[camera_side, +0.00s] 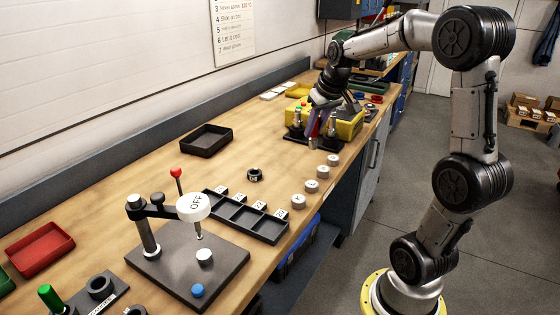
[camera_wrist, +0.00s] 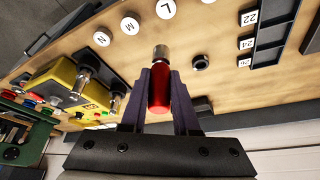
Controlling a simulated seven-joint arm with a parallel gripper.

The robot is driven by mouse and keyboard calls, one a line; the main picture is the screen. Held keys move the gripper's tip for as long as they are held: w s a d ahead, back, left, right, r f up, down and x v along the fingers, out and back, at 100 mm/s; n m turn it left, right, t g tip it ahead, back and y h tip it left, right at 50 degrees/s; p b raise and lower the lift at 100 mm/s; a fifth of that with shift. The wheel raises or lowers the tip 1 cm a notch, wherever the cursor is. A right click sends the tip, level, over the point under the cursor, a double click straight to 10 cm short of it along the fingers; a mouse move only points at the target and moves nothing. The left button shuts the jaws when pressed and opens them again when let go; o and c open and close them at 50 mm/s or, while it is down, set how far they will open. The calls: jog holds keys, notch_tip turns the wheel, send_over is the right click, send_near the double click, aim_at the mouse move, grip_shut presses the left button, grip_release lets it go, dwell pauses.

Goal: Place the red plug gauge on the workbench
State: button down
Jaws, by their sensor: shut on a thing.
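The red plug gauge (camera_wrist: 159,90) has a red handle and a silver metal end in the wrist view. My gripper (camera_wrist: 160,72) is shut on its red part, with a dark finger on each side. The silver end points away from the palm. In the side view my gripper (camera_side: 322,122) is over the far part of the wooden workbench (camera_side: 270,135), near a dark stand with metal pins (camera_side: 298,119). The gauge is small there and partly hidden by the fingers. I cannot tell whether it touches anything below.
A yellow case (camera_side: 349,126) is close behind my gripper. Several lettered grey discs (camera_side: 310,186) line the bench's right edge. A black ring (camera_side: 255,174), an empty black tray (camera_side: 206,139) and a labelled compartment tray (camera_side: 243,219) are nearer. Bare wood lies between the ring and the black tray.

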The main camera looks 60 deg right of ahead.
jog(key=shift+w+d+f, duration=1.3)
jog(key=shift+w+f, duration=0.5)
jog(key=shift+f, duration=0.3)
jog(key=shift+w+d+f, duration=1.25)
jog(key=shift+w+f, duration=0.55)
jog(key=shift+f, duration=0.35)
jog(key=shift+w+d+f, duration=1.3)
jog(key=shift+w+f, duration=0.5)
jog(key=shift+f, duration=0.3)
jog(key=shift+f, duration=0.15)
jog(key=c, duration=0.7)
grip_release()
jog(key=shift+o, duration=0.2)
